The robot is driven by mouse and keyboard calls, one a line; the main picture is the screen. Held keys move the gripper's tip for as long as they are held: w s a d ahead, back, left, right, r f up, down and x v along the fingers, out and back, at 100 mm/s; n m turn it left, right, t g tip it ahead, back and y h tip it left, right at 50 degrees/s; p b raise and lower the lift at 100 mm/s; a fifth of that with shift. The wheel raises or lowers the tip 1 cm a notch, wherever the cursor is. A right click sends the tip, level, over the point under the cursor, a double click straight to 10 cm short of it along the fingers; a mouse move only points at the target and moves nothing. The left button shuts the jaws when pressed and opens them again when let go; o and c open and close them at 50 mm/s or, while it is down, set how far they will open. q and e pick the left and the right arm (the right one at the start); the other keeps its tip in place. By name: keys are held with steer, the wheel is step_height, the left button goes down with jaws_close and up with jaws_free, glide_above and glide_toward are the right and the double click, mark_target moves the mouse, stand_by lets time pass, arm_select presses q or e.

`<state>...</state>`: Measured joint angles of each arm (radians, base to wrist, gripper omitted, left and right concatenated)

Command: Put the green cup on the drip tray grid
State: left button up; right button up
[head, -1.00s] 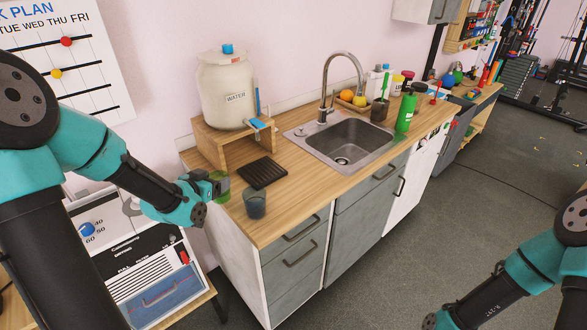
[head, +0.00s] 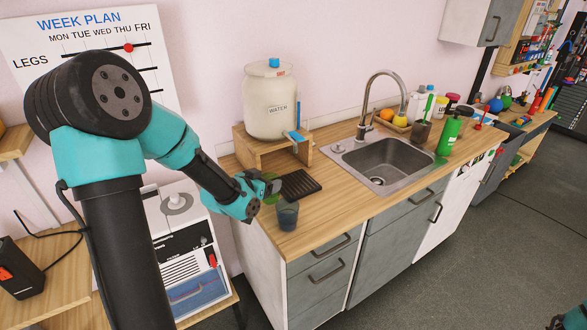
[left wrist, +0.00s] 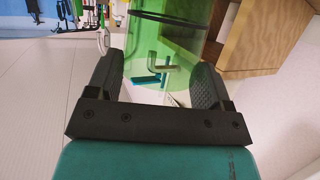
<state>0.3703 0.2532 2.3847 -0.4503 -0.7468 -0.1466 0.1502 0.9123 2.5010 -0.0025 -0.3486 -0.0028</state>
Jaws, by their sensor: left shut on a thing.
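The translucent green cup (head: 273,182) is in my left gripper (head: 264,185), by the left end of the counter. In the left wrist view, the cup (left wrist: 175,35) is large between the two dark fingers of the gripper (left wrist: 157,78). The gripper is shut on it. I cannot tell whether the cup touches the counter. The black ridged drip tray grid (head: 302,183) lies just right of the cup and is bare where visible.
A dark blue cup (head: 287,216) stands close in front of the grid. The water jar (head: 270,105) sits on a wooden stand (head: 250,150) behind it, with a blue tap (head: 293,135) overhanging. Bare counter lies right of the grid, before the sink (head: 385,165).

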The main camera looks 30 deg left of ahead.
arm_select(q)
steer(key=w, duration=1)
steer(key=shift+w+d, duration=0.4)
steer(key=shift+d, duration=0.05)
steer(key=x, duration=0.3)
steer(key=shift+w+d+r, duration=0.1)
steer(key=shift+w+r, duration=0.1)
steer(key=shift+w, duration=0.2)
steer(key=shift+s+f, duration=0.1)
steer(key=shift+f, duration=0.35)
steer(key=shift+f, duration=0.15)
steer(key=o, duration=1.2)
